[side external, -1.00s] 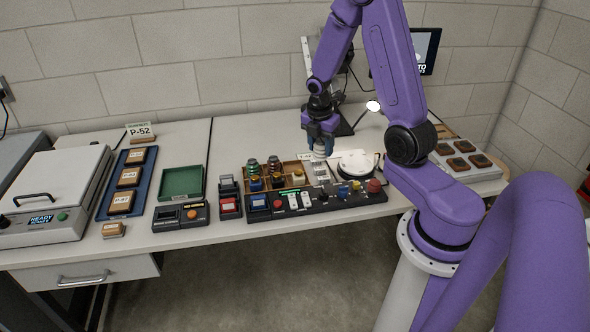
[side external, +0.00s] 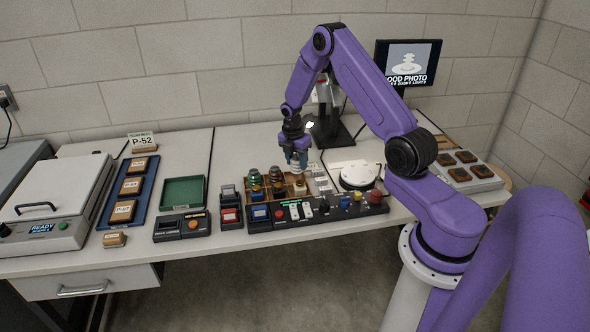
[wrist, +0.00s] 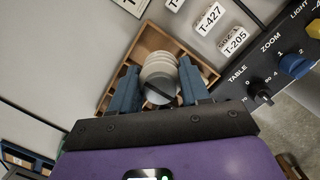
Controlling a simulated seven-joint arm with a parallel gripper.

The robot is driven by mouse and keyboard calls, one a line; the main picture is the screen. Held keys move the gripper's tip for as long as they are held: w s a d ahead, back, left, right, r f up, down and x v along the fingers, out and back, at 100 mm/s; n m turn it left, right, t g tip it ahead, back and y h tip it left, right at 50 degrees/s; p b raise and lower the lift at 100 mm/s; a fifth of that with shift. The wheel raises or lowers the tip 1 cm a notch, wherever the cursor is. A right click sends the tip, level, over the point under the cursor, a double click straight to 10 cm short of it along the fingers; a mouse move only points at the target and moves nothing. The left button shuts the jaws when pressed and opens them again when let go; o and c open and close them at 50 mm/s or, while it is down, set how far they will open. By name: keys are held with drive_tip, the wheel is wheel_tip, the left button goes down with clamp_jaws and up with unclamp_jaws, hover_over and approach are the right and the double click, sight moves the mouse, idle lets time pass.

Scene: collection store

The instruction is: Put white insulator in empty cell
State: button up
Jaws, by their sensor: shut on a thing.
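The white insulator (wrist: 160,68), ribbed and pale, is between the blue fingers of my gripper (wrist: 155,92) in the wrist view. My gripper is shut on it. In the side view my gripper (side external: 298,163) points down over the right part of the wooden tray (wrist: 146,28). Coloured insulators (side external: 254,178) stand in the tray's left part. In the wrist view the insulator and fingers hide much of the tray.
A black control panel (side external: 335,207) with knobs runs along the tray's front. White labels (wrist: 208,18) lie right of the tray, then a round white turntable (side external: 359,174). A green tray (side external: 183,192) and a blue tray (side external: 112,210) are at left. A monitor (side external: 408,62) stands behind.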

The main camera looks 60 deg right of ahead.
sight(295, 169)
drive_tip(key=shift+w+d+f, duration=0.15)
drive_tip(key=shift+w+f, duration=0.15)
drive_tip(key=shift+f, duration=0.1)
drive_tip(key=shift+w+d+f, duration=0.1)
drive_tip(key=shift+w+f, duration=0.1)
drive_tip(key=shift+f, duration=1.6)
drive_tip(key=shift+f, duration=0.15)
drive_tip(key=o, duration=1.2)
